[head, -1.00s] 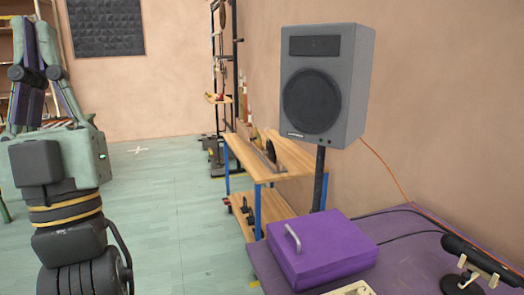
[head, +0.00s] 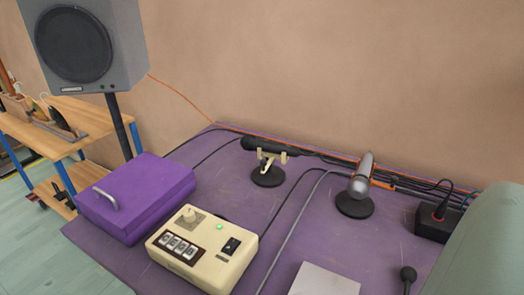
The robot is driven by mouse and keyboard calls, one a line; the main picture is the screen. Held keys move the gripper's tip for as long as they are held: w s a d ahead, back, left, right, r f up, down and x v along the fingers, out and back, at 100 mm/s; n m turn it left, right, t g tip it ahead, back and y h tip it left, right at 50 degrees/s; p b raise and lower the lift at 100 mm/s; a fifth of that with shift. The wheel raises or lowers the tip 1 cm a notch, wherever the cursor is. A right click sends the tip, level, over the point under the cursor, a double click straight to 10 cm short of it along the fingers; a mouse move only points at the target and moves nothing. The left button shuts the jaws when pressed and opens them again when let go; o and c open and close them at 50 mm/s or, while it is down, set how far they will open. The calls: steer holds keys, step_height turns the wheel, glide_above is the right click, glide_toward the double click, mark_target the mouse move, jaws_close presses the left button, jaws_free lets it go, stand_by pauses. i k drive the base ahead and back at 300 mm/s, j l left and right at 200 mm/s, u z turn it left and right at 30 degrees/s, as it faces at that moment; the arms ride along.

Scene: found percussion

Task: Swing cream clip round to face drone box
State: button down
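The cream clip (head: 271,159) sits on a small stand with a round black base (head: 268,178), toward the back of the purple table. It holds a black microphone (head: 263,144) that lies roughly level, left to right, with a cable off its right end. In front and to the left is a cream box (head: 202,249) with a knob, a row of white keys, a green light and a black switch; it looks like the drone box, though I see no readable label. My gripper is not in view.
A purple box with a handle (head: 137,197) stands left of the cream box. A silver microphone on a stand (head: 361,185) is to the right. Cables cross the purple table (head: 228,178). A black power box (head: 437,222) and a pale box (head: 325,280) lie right. A speaker (head: 84,42) stands behind left.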

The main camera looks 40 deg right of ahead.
mark_target(265, 165)
steer(key=i+j+z, duration=0.1)
steer(key=j, duration=0.95)
steer(key=i+j+z, duration=0.15)
steer(key=j, duration=0.4)
steer(key=z, duration=1.3)
steer(key=i, duration=0.95)
steer(key=z, duration=0.05)
